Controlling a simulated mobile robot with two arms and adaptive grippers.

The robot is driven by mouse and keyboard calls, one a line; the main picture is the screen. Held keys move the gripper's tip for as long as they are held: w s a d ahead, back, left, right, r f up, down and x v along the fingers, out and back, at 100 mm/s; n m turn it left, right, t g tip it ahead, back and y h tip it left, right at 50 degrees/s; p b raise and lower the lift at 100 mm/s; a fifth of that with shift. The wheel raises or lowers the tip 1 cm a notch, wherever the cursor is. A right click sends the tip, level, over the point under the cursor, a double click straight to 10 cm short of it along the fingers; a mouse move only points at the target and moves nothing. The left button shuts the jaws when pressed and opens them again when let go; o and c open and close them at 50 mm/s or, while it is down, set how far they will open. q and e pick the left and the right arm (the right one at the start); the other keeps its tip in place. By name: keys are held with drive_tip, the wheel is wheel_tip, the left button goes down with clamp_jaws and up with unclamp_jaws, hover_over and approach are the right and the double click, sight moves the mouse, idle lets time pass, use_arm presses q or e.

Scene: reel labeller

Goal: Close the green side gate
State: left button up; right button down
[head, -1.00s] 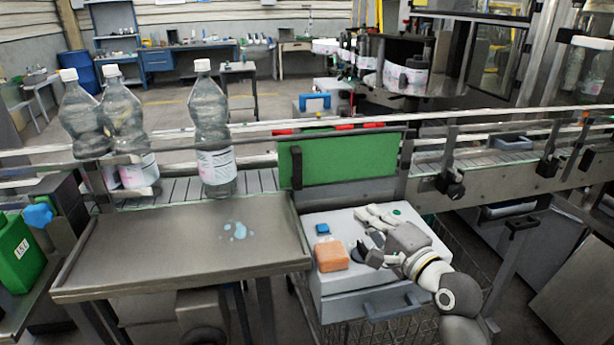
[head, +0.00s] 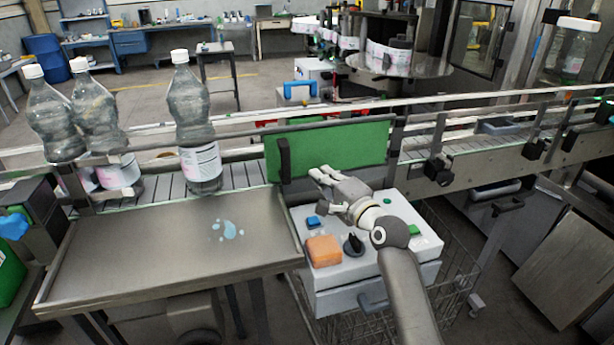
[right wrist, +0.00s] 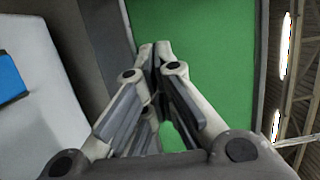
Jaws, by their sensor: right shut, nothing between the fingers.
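The green side gate (head: 350,146) is a flat green panel along the front of the conveyor, with a black upright handle (head: 284,160) at its left end. My right gripper (head: 318,174) is in front of the gate's lower part, right of the handle. In the right wrist view the fingers (right wrist: 154,50) are shut and empty, pointing at the green panel (right wrist: 200,60) that fills much of the picture. I cannot tell whether the fingertips touch it. My left gripper is not in view.
A white control box (head: 345,275) below the gate carries an orange block (head: 323,250), a black knob (head: 353,244) and buttons. A metal tray (head: 150,250) with a small puddle lies left. Several bottles, one nearest the gate (head: 193,125), stand on the conveyor.

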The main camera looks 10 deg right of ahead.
sight(288, 182)
drive_tip(key=a+p, duration=0.1)
drive_tip(key=a, duration=0.2)
drive_tip(key=shift+s+a+r, duration=0.1)
drive_tip(key=shift+s+a, duration=0.05)
drive_tip(key=shift+a, duration=0.4)
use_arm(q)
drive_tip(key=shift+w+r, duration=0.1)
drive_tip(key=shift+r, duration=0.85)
use_arm(e)
drive_tip(key=shift+d, duration=0.1)
drive_tip(key=a+p, duration=0.2)
drive_tip(key=a, duration=0.2)
drive_tip(key=shift+s, duration=0.1)
drive_tip(key=shift+a, duration=0.35)
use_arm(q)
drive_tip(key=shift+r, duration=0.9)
use_arm(e)
drive_tip(key=shift+d, duration=0.2)
